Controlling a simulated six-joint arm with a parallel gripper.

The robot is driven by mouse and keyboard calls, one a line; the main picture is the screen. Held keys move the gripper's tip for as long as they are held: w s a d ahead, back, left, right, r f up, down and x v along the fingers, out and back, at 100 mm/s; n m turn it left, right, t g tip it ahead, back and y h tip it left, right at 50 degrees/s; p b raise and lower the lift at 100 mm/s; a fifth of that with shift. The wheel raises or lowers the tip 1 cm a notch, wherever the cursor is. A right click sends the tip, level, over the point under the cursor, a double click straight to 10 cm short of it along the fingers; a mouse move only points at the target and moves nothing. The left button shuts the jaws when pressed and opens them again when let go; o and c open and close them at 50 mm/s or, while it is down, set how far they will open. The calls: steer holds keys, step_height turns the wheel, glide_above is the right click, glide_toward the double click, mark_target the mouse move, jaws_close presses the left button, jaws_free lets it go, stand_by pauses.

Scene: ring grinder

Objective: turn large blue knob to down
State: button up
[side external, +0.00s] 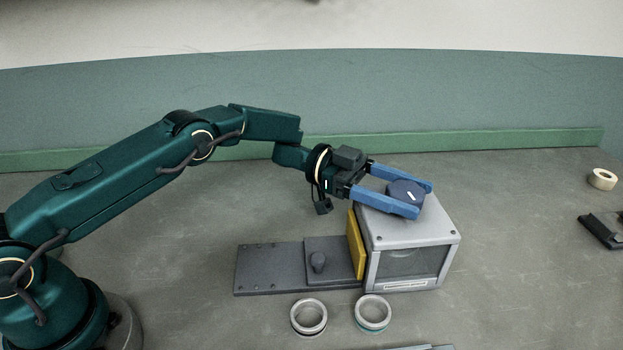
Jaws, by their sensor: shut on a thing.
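The large blue knob (406,190) sits on top of the grey box-shaped machine (408,236). It is dark blue and round, with a short white mark on its top face. My gripper (424,199) reaches in from the left, level with the knob. Its two blue fingers lie along opposite sides of the knob and are shut on it. The near finger hides part of the knob's lower side.
A yellow plate (356,244) stands at the machine's left side. Two metal rings (309,317) (373,313) lie in front. A tape roll (602,179) and a dark object (603,230) lie far right.

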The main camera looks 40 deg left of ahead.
steer(key=shift+w+a+r+m+g, duration=0.1)
steer(key=shift+m+g, duration=0.4)
steer(key=shift+g, duration=0.3)
steer(key=o, duration=1.4)
steer(key=shift+c, duration=0.2)
steer(key=shift+a, duration=2.55)
